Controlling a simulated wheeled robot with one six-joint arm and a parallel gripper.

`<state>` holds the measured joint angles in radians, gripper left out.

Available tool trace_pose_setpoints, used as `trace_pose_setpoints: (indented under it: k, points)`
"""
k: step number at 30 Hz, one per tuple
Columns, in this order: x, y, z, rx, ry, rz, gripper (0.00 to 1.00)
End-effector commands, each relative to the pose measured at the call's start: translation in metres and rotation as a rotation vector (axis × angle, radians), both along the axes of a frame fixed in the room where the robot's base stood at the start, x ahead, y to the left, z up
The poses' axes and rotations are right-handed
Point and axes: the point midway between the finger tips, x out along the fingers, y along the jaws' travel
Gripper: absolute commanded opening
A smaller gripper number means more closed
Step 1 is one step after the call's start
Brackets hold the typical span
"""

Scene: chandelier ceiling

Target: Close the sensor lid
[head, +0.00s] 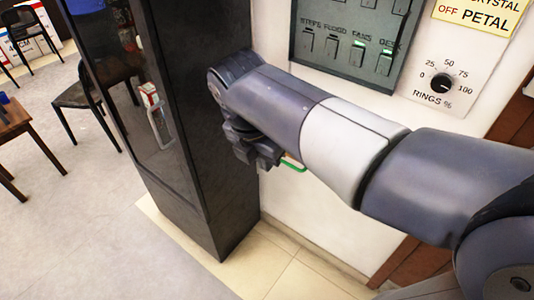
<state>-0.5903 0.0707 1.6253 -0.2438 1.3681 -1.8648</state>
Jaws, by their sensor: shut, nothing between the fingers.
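I cannot pick out a sensor lid for certain. A green bar-like piece (293,163) shows just below my forearm, against the white wall. Most of whatever it belongs to is hidden behind my arm, so I cannot tell whether it is a lid or how it stands. My gripper (266,157) is at the left end of my arm, beside the dark cabinet's right side and just left of the green piece. It is shut and empty. I cannot tell whether it touches anything.
A tall dark cabinet (220,200) with a glass door and pale handle (160,130) stands close left of my gripper. A switch panel (345,40) and a rings dial (440,83) are on the wall above my arm. Chairs (85,105) and a table (15,125) stand far left.

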Motion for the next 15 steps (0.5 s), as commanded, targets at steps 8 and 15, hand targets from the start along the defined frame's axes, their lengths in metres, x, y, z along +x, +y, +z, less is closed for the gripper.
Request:
trace_pose_setpoints:
  k: [8,15]
  points:
    - [0.012,-0.01,-0.062,-0.003,0.005,-0.003,0.0]
    - [0.035,-0.028,-0.059,0.001,0.0,-0.006,0.0]
